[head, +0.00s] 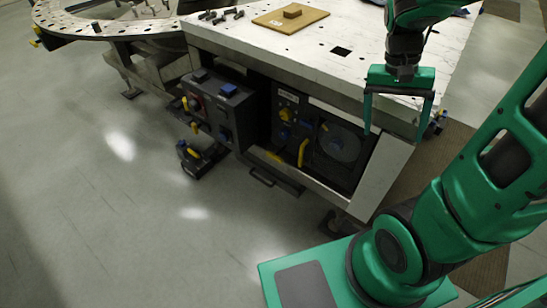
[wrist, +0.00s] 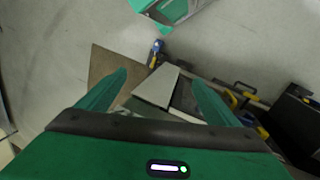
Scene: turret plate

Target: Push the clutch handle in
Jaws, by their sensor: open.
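A yellow upright handle (head: 302,152) stands out from the dark front panel (head: 290,120) under the white table. A yellow bar (head: 273,157) and small yellow knobs sit near it. No label tells which part is the clutch handle. My gripper (head: 394,134) is open and empty, right of the yellow handle and apart from it, near the table's front right edge. In the wrist view my fingers (wrist: 160,80) are spread, with the table's white side panel (wrist: 156,86) beyond them. Yellow parts (wrist: 232,98) show right of the right finger, too small to identify.
The white table (head: 300,55) holds a wooden board (head: 290,17) and several dark bolts. A dark box (head: 222,105) with a blue button juts out left of the panel. A pedal unit (head: 200,157) stands on the floor. The floor at left is clear.

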